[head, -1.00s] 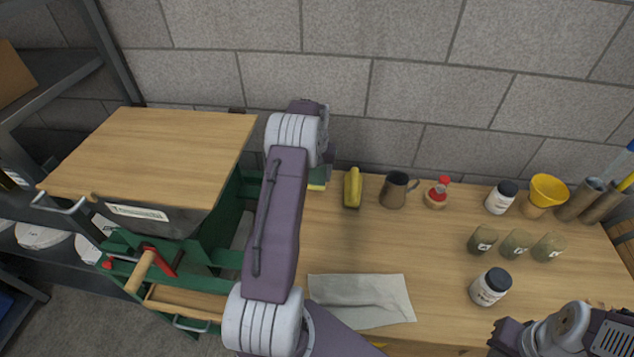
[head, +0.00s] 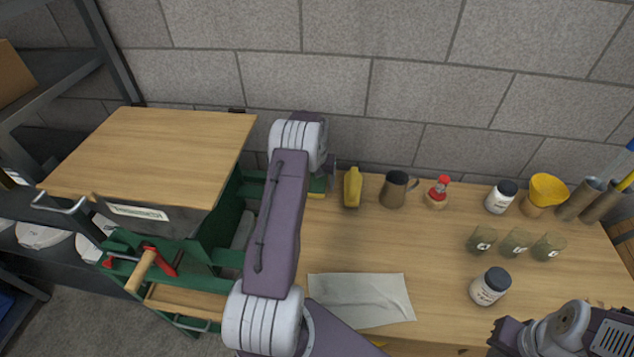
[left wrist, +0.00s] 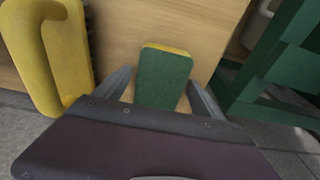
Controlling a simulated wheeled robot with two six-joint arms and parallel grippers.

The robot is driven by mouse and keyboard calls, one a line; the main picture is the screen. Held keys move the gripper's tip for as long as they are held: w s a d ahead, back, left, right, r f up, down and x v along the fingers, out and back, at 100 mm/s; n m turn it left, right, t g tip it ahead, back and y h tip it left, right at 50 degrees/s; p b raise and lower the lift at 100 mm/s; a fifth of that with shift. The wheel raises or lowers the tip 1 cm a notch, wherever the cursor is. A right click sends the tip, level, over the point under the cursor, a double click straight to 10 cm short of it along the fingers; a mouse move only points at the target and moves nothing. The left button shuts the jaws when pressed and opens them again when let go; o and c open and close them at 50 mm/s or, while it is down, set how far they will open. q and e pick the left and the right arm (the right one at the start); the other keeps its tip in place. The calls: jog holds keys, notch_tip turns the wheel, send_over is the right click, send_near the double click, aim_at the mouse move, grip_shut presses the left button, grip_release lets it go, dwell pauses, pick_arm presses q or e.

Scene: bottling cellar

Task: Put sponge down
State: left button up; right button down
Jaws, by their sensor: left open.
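The sponge is a green block with a yellow layer. In the left wrist view the sponge (left wrist: 163,78) lies between the two fingers of my left gripper (left wrist: 160,82), with a visible gap on each side. The fingers are open. In the head view the sponge (head: 317,194) shows as a small green and yellow patch at the wooden bench's left end, and my left arm hides most of the gripper. It appears to rest on the bench.
A yellow brush (head: 352,188) stands close beside the sponge, with a metal jug (head: 394,190) to its right. A grey cloth (head: 360,299) lies at the bench front. A green press frame (head: 228,222) borders the bench's left end. The middle of the bench is clear.

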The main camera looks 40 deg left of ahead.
aim_at(317, 185)
pick_arm(q)
jog(key=shift+r, duration=0.1)
notch_tip(317, 185, up, 12)
jog(key=s, duration=0.1)
jog(key=s+d+m, duration=0.1)
jog(key=s+d, duration=0.2)
jog(key=d, duration=0.5)
jog(key=s+d+m, duration=0.2)
jog(key=s+d, duration=0.1)
jog(key=d, duration=0.4)
jog(key=s+d+f+m, duration=0.1)
jog(key=s+d, duration=0.4)
jog(key=s, duration=0.2)
jog(key=s+d+m, duration=0.1)
jog(key=s+d, duration=0.4)
jog(key=s, duration=0.3)
jog(key=shift+s+f+m+h, duration=0.2)
jog(key=shift+f+m+h, duration=0.1)
jog(key=shift+f+h, duration=0.1)
jog(key=shift+d, duration=0.2)
